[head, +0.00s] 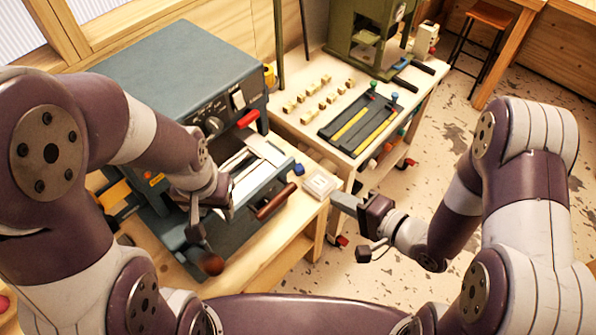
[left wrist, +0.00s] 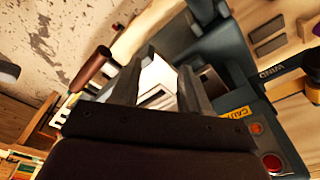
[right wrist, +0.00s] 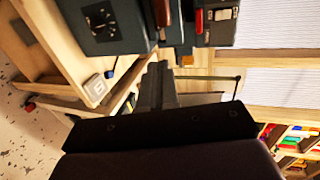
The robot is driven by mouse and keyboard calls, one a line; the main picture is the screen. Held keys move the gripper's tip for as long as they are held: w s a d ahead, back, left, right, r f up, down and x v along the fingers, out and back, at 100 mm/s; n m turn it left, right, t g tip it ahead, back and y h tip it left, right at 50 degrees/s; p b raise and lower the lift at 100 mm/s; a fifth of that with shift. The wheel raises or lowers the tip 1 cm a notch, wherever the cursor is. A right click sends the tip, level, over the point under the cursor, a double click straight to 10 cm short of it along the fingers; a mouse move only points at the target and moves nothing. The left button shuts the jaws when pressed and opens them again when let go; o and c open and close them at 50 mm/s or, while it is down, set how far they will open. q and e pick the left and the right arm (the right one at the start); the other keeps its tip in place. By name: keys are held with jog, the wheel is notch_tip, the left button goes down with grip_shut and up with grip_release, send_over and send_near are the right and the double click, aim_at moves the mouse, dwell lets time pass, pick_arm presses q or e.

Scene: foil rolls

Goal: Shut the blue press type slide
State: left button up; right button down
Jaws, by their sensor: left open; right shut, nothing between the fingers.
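The blue press (head: 165,75) is a large blue-grey machine at the left in the head view. A slide-like part with a pale top (head: 262,150) stands out at its front, next to a brown handle (head: 275,202) and a blue knob (head: 298,169). My left gripper (head: 222,192) is over the press front, partly hidden by its own wrist. In the left wrist view its fingers (left wrist: 158,85) are apart, with a pale surface showing between them; I cannot tell if they touch it. My right gripper (head: 345,203) is shut and empty, right of the press table.
A red lever (head: 248,119) and a brown ball knob (head: 210,265) are near my left gripper. A small white box (head: 320,184) sits at the table corner. Behind, a bench holds wooden blocks (head: 325,90), a black tray (head: 345,136) and a green press (head: 365,35).

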aim_at(247, 138)
jog(key=r+p+x, duration=0.1)
jog(key=p+x, duration=0.2)
jog(key=x, duration=0.8)
jog(key=shift+w+a, duration=0.2)
jog(key=shift+a, duration=0.15)
jog(key=shift+w+a+f, duration=0.1)
jog(key=shift+w+a, duration=0.15)
jog(key=shift+a, duration=0.05)
jog(key=w+a+b, duration=0.2)
jog(key=w+a, duration=0.1)
jog(key=a, duration=0.1)
jog(key=w+a+b, duration=0.2)
jog(key=w+a, duration=0.1)
jog(key=a, duration=0.1)
jog(key=w+a+b, duration=0.1)
jog(key=w+a, duration=0.3)
jog(key=a, duration=0.1)
jog(key=shift+b, duration=0.4)
jog(key=shift+w+a, duration=0.1)
jog(key=shift+w, duration=0.05)
jog(key=shift+r, duration=0.2)
